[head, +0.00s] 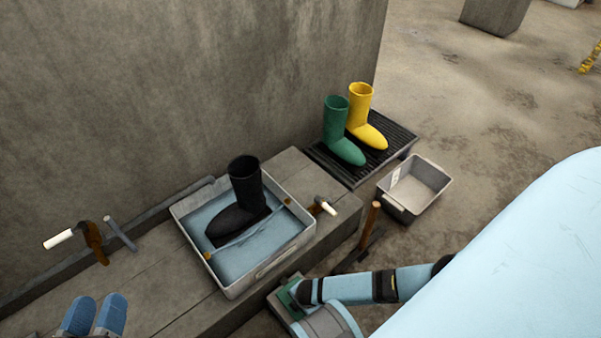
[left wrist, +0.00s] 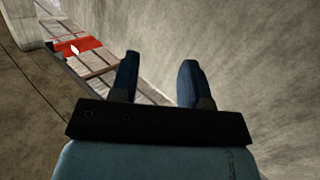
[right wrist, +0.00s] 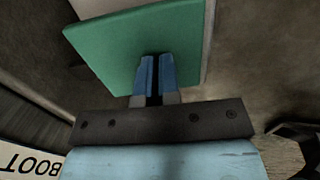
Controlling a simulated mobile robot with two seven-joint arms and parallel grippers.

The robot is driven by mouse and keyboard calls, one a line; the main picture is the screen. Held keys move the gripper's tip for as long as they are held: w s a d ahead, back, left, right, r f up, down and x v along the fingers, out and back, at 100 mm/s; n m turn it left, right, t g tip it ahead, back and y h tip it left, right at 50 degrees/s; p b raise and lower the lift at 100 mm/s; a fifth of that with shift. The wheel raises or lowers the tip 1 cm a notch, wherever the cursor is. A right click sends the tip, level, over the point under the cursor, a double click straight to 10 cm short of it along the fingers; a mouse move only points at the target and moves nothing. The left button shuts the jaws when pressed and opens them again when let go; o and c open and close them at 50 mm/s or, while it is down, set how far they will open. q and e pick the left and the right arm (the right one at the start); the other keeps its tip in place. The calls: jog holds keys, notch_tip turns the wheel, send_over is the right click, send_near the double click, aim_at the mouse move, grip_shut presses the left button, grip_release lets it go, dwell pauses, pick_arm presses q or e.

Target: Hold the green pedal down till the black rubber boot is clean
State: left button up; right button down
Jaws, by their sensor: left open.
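The black rubber boot (head: 240,195) stands upright in a pale grey tray (head: 185,206) with a blue inside, on a concrete ledge. It looks dark all over; I cannot tell any dirt on it at this size. The green pedal (head: 287,297) is low in front of the ledge, and it fills the top of the right wrist view (right wrist: 115,45). My right gripper (right wrist: 154,62) has its fingers together, with their tips at the pedal's face; whether they press it is unclear. My left gripper (head: 95,315) is open and empty, left of the tray.
A thin bar with brass-coloured ends (head: 246,234) crosses the tray. Handled tools lie on the ledge on both sides (head: 93,243) (head: 321,206). A green boot (head: 342,140) and a yellow boot (head: 361,115) stand on a dark rack; an empty grey bin (head: 408,205) is nearby.

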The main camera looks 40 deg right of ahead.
pick_arm(q)
notch_tip(320, 180, up, 10)
jog(key=a+f+n+t+p, duration=0.1)
jog(key=t+p, duration=0.3)
jog(key=p, duration=0.3)
jog(key=f, duration=0.1)
jog(key=a+f+g+y+p, duration=0.1)
jog(key=f+g+p, duration=0.1)
jog(key=f, duration=0.1)
jog(key=shift+s+a+f+y, duration=0.1)
jog(key=shift+s+a+y, duration=0.15)
jog(key=shift+y, duration=0.15)
pick_arm(e)
jog(key=v, duration=1.3)
jog(key=shift+s+r, duration=0.3)
jog(key=shift+s, duration=0.1)
